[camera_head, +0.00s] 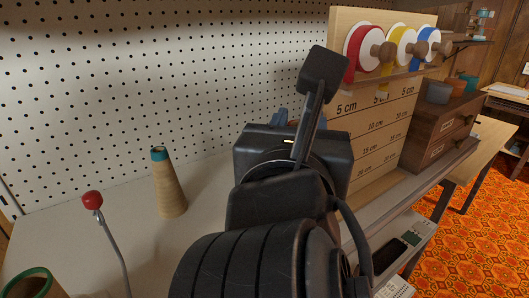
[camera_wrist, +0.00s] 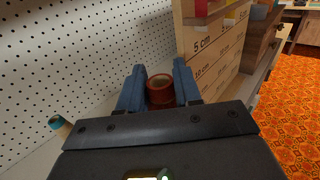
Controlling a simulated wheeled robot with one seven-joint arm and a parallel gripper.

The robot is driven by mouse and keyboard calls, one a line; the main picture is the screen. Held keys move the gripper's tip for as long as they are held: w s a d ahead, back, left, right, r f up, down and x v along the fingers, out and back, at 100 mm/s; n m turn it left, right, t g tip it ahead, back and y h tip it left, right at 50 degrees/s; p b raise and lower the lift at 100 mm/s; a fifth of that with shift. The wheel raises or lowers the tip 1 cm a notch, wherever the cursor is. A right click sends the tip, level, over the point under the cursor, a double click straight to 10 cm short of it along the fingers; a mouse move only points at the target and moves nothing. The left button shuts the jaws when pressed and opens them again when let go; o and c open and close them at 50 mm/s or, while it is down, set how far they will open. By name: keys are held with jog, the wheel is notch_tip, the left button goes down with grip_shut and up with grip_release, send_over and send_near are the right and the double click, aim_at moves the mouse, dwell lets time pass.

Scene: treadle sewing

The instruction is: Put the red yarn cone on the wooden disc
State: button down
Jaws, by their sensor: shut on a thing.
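My gripper (camera_wrist: 159,82) shows in the wrist view with its two blue fingers shut on the red yarn cone (camera_wrist: 160,92). The cone's round red-brown top shows between the fingers. How far its lower end is from the table cannot be seen. In the head view my dark arm and wrist hide the cone and most of the gripper; only a little blue shows behind the wrist. I cannot make out the wooden disc in either view.
A tan cone with a teal tip (camera_head: 170,192) stands on the pale table left of my arm. A red-knobbed lever (camera_head: 92,201) and a green-rimmed object (camera_head: 36,284) are farther left. A measuring board (camera_head: 352,130) with ribbon spools and a wooden drawer box (camera_head: 440,130) stand right.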

jog(key=w+a+f+b, duration=0.1)
jog(key=w+a+f, duration=0.1)
jog(key=a+f, duration=0.3)
jog(key=shift+a+f, duration=0.3)
jog(key=shift+f, duration=1.1)
jog(key=c, duration=0.8)
grip_release()
jog(key=s, duration=0.4)
jog(key=s+a, duration=0.1)
jog(key=s, duration=0.2)
jog(key=s+a, duration=0.1)
jog(key=s, duration=0.3)
jog(key=shift+s+a, duration=0.15)
jog(key=shift+s, duration=0.2)
